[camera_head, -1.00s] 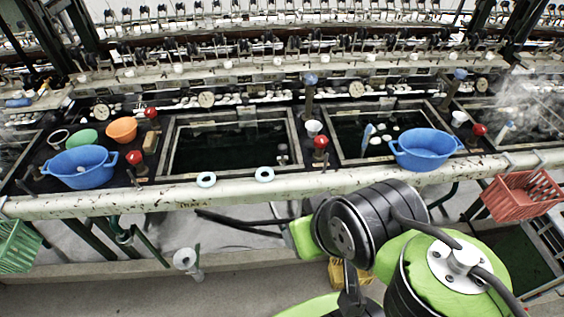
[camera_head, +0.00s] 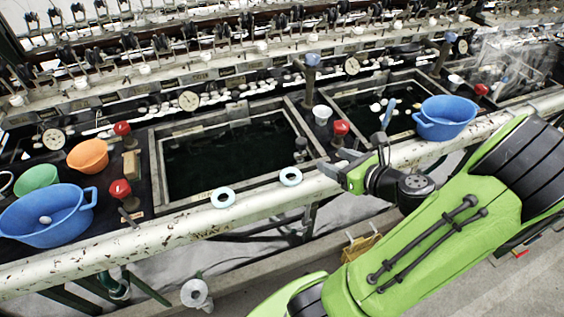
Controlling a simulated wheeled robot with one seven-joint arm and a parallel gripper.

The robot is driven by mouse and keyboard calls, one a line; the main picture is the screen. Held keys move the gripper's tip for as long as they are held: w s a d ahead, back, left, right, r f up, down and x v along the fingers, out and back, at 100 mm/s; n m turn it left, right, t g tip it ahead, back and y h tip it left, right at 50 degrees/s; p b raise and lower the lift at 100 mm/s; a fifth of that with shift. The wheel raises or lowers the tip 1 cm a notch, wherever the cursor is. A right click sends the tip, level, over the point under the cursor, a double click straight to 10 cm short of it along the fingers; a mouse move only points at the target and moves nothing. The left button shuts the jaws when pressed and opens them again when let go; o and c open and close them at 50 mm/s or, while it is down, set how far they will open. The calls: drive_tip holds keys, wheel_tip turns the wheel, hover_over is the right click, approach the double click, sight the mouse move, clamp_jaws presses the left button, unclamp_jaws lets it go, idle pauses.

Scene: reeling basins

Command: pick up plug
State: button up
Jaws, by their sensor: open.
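My gripper (camera_head: 338,164) is at the rail, close to the right front corner of the middle basin (camera_head: 160,165). Its jaws are open and point left, with nothing seen between them. A small grey upright piece (camera_head: 301,145), which looks like the plug, stands in that corner of the basin's dark water. It is a short way left of my jaws and apart from them in the picture. Its lower part is hidden by the water or too small to make out.
Blue tubs stand left (camera_head: 45,218) and right (camera_head: 445,119). The middle basin's water is otherwise clear.

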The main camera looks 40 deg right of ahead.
sight(305, 147)
drive_tip(key=b+x, duration=0.1)
drive_tip(key=x, duration=0.4)
drive_tip(key=b+x, duration=0.2)
drive_tip(key=x, duration=0.3)
drive_tip(key=b+x, duration=0.2)
drive_tip(key=x, duration=0.3)
drive_tip(key=shift+w+d+f, duration=0.2)
drive_tip(key=shift+d, duration=0.2)
drive_tip(key=shift+s, duration=0.1)
drive_tip(key=shift+c, duration=0.3)
drive_tip(key=shift+r, duration=0.1)
clamp_jaws()
